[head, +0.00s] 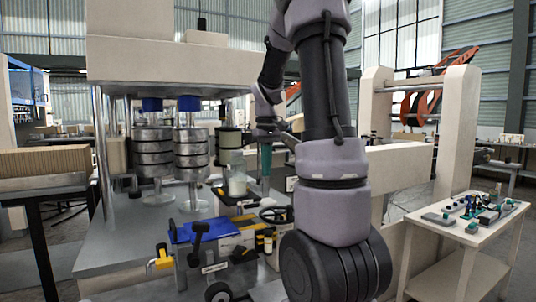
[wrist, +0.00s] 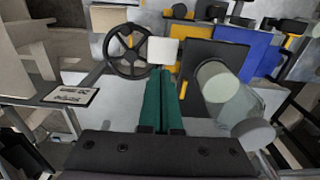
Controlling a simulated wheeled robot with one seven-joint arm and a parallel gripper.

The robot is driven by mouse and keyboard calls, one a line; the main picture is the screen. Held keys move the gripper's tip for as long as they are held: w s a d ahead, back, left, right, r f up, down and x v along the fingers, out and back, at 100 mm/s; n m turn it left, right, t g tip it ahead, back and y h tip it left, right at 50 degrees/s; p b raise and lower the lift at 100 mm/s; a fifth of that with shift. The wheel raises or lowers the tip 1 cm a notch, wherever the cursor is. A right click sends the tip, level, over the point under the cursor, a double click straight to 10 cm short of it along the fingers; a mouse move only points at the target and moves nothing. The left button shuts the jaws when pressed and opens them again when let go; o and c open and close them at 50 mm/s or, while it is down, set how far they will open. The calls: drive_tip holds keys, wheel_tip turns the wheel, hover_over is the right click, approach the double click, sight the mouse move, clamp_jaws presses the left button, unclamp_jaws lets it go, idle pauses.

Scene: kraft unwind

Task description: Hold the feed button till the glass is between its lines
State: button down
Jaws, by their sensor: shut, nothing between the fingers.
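My gripper (wrist: 160,75) is shut and empty, its two green fingers together. In the head view its green fingers (head: 266,162) point down in front of the machine, right of the glass. In the wrist view the fingertips are just below a pale square block (wrist: 163,51). I cannot tell whether they touch it or whether it is the feed button. A clear glass cylinder (wrist: 232,98) lies to the right of the fingers; in the head view the glass (head: 237,184) stands upright below a dark canister (head: 230,140). Its level and lines are too small to read.
A black handwheel (wrist: 131,50) is left of the fingertips. A labelled plate (wrist: 71,95) lies further left. A blue panel (head: 205,229) with yellow parts is on the machine front. Stacked metal discs (head: 191,150) stand left of the glass. A side table (head: 462,232) holds small parts at right.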

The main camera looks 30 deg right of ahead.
wheel_tip(320, 180, up, 5)
drive_tip(key=shift+d, duration=0.1)
idle(1.1)
drive_tip(key=s+a+r+m+t+y, duration=0.2)
drive_tip(key=s+a+t, duration=0.5)
drive_tip(key=s+a, duration=0.9)
drive_tip(key=shift+s+r+m, duration=0.65)
drive_tip(key=shift+s+m, duration=0.25)
drive_tip(key=shift+m, duration=0.2)
